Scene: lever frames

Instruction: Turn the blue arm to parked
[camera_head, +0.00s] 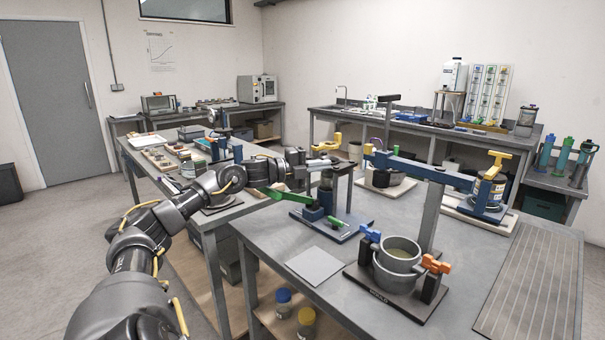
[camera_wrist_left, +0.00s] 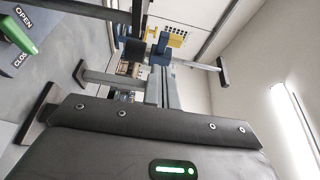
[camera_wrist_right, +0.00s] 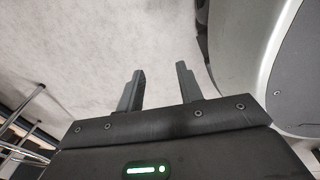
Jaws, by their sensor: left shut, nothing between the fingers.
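A long blue arm (camera_head: 420,170) runs sideways across a grey post (camera_head: 431,215) on the front table in the head view. My left gripper (camera_head: 336,161) is shut and empty, left of the blue arm's left end in the picture. I cannot tell the depth between them. In the left wrist view, its narrow fingers (camera_wrist_left: 162,88) lie together, with blue parts beyond. My right gripper (camera_wrist_right: 159,88) is open and empty in the right wrist view, over pale floor.
A green lever (camera_head: 278,195) on a blue plate is below my left gripper; OPEN lettering shows beside the green part in the left wrist view (camera_wrist_left: 40,30). A pot (camera_head: 397,258) with blue and orange clamps stands in front. A ribbed mat (camera_head: 530,285) lies at right.

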